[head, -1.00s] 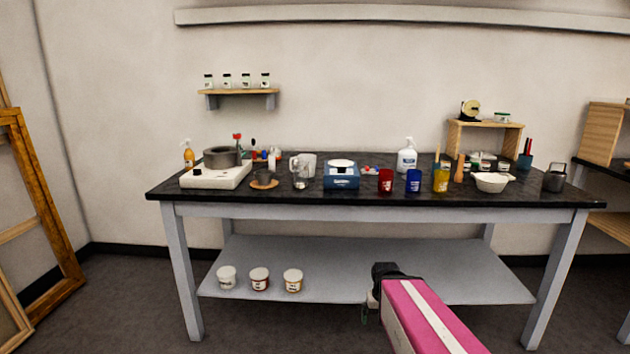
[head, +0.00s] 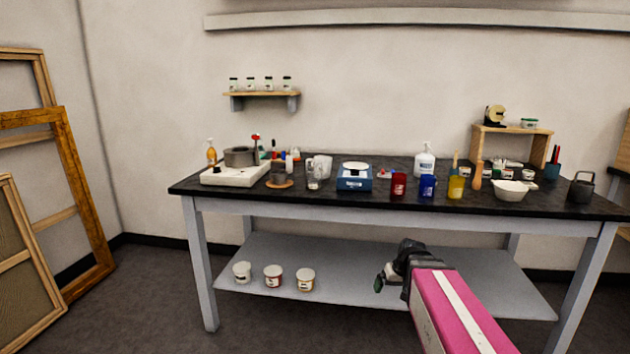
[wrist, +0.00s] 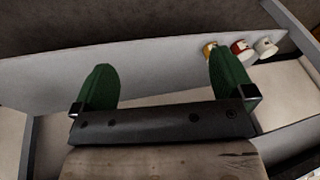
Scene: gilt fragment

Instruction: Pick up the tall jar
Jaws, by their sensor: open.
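I cannot tell for sure which thing is the tall jar. Several small dark-lidded jars (head: 251,84) stand in a row on the wall shelf. A red container (head: 398,186), a blue container (head: 427,187) and a yellow container (head: 456,188) stand near the table's front edge. My gripper (head: 379,284) is low in front of the table, well apart from all of these. In the wrist view its two green fingers (wrist: 162,70) are spread wide with nothing between them.
The black-topped table (head: 330,207) is crowded with a hotplate (head: 232,176), a blue scale (head: 354,182) and a white bowl (head: 509,190). Tubs (head: 273,277) stand on its lower shelf (head: 345,289). Wooden frames (head: 78,190) lean at left.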

